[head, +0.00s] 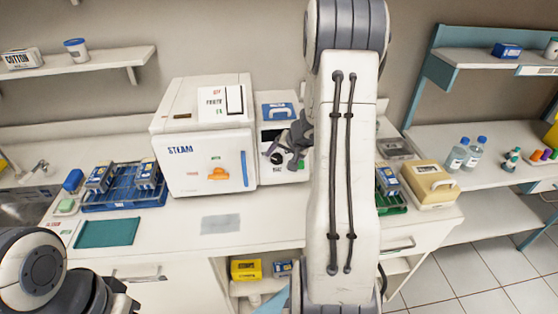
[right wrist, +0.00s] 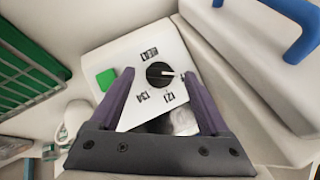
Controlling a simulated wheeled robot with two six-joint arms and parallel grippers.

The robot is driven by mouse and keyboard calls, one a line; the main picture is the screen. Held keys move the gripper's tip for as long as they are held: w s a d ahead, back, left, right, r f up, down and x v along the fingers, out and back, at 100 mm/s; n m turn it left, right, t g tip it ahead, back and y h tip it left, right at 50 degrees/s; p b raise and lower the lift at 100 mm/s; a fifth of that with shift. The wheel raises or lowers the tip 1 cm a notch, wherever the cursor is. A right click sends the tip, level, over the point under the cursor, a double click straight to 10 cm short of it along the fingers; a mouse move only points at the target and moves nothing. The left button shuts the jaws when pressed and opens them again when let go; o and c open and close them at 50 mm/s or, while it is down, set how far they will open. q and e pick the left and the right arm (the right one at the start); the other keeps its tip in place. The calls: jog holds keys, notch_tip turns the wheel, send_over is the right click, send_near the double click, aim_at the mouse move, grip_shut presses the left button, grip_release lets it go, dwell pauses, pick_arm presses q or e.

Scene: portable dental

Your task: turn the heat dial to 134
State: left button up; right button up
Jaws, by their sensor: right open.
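The heat dial (right wrist: 159,75) is a round black knob with a white pointer on a white panel, seen in the right wrist view. The panel carries the marks HEAT, 121 and 134, upside down. The pointer aims to the right in that view, at a mark partly hidden by a finger, and away from 134. My right gripper (right wrist: 160,78) is open, its purple fingers on either side of the dial; contact cannot be told. In the head view the right gripper (head: 284,148) is at the control box's front (head: 298,173). My left gripper (head: 122,300) is low left, its jaws unclear.
A green square button (right wrist: 105,79) sits beside the dial. The white STEAM unit (head: 208,160) stands left of the control box. A blue rack (head: 120,202) and a green mat (head: 107,232) lie further left. A beige box (head: 430,184) stands right of my arm.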

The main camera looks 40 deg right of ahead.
aim_at(278, 161)
jog(key=shift+x, duration=1.1)
grip_shut()
jog(key=m+t+b, duration=0.1)
jog(key=m+b, duration=0.2)
jog(key=b, duration=0.4)
jog(key=f+m+t+y+b, duration=0.1)
jog(key=m+t+b, duration=0.1)
jog(key=b, duration=0.6)
jog(key=m+t+b, duration=0.2)
jog(key=m+b, duration=0.1)
jog(key=b, duration=0.5)
jog(key=shift+s+d+f+m+y, duration=0.1)
jog(key=shift+s+f+m+y, duration=0.1)
jog(key=shift+f+m+y, duration=0.1)
jog(key=m+t+h+b, duration=0.1)
jog(key=m+b, duration=0.3)
jog(key=b, duration=0.3)
jog(key=m+t+h+b, duration=0.2)
jog(key=m+b, duration=0.2)
jog(key=b, duration=0.3)
jog(key=m+t+h+b, duration=0.2)
jog(key=m+b, duration=0.2)
jog(key=b, duration=0.3)
jog(key=shift+a+m, duration=0.25)
jog(key=shift+m, duration=0.15)
jog(key=shift+r+m+h+b, duration=0.15)
jog(key=shift+m+h+b, duration=0.55)
jog(key=shift+m+b, duration=0.5)
